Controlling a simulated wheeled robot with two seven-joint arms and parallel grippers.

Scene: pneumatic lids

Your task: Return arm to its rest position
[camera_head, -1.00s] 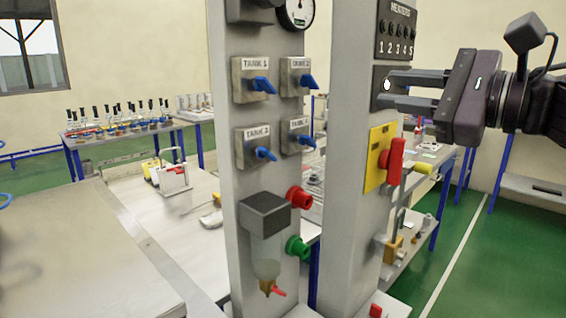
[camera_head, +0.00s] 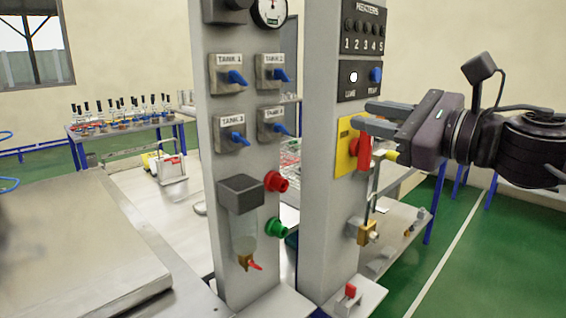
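My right gripper (camera_head: 366,114) comes in from the right. Its two fingers are apart with nothing between them. The fingertips are in front of the right grey post (camera_head: 318,200), near the top of a yellow plate (camera_head: 345,140) with a red handle (camera_head: 364,150). The lower finger is just above the red handle in the picture; I cannot tell whether they touch. Above the gripper, a small black panel holds a lit white lamp (camera_head: 354,77) and a blue knob (camera_head: 376,75). My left gripper does not show.
The left post (camera_head: 208,190) carries several blue valve handles, a gauge (camera_head: 270,10), red (camera_head: 276,182) and green (camera_head: 275,228) fittings. A grey bench (camera_head: 80,240) fills the lower left. Open green floor (camera_head: 480,270) lies at the lower right.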

